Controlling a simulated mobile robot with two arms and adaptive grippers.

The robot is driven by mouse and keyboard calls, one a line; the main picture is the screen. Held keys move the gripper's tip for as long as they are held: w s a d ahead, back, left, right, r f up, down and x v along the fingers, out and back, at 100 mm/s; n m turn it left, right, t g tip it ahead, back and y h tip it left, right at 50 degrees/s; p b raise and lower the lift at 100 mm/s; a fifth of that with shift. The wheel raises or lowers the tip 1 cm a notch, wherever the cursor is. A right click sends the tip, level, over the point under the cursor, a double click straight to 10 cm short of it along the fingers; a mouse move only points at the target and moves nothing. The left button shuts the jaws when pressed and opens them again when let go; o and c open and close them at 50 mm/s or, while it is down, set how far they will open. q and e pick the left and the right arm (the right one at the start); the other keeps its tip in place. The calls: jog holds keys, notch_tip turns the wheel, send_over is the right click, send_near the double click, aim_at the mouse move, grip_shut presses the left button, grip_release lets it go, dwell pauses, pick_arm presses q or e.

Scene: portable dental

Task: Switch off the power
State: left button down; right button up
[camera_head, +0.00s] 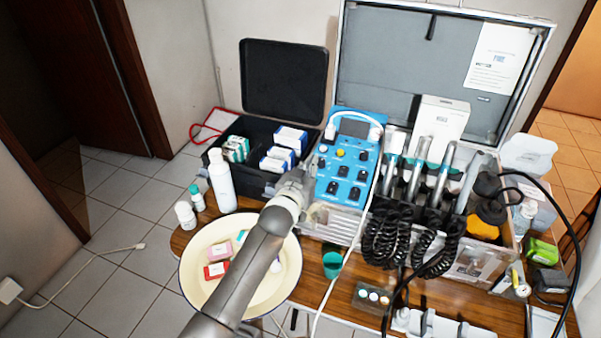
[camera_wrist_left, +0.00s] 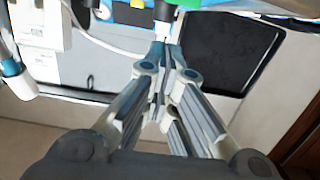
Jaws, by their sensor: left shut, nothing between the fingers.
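The blue control panel (camera_head: 348,165) of the portable dental unit stands in the open metal case, with black knobs, a yellow button and a dark display. I cannot tell which control is the power switch. My left gripper (camera_head: 308,182) is at the panel's lower left edge, and my wrist hides part of that corner. In the left wrist view its fingers (camera_wrist_left: 164,52) are shut together and empty. Their tips are close to a black knob (camera_wrist_left: 164,10) on the blue panel; I cannot tell whether they touch. My right gripper is not in view.
A black case (camera_head: 285,85) with small boxes stands left of the unit. A white bottle (camera_head: 221,180) and a cream basin (camera_head: 199,258) are near my left arm. Handpieces with black coiled cords (camera_head: 385,240) hang at the right. A green cup (camera_head: 332,262) stands in front.

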pick_arm(q)
jog(key=shift+s+r, duration=0.1)
jog(key=shift+r, duration=0.65)
jog(key=r+v, duration=0.1)
jog(key=v, duration=0.8)
jog(key=shift+s+r+b, duration=0.15)
jog(key=shift+s+b, duration=0.05)
jog(key=shift+b, duration=0.2)
jog(key=shift+a, duration=0.1)
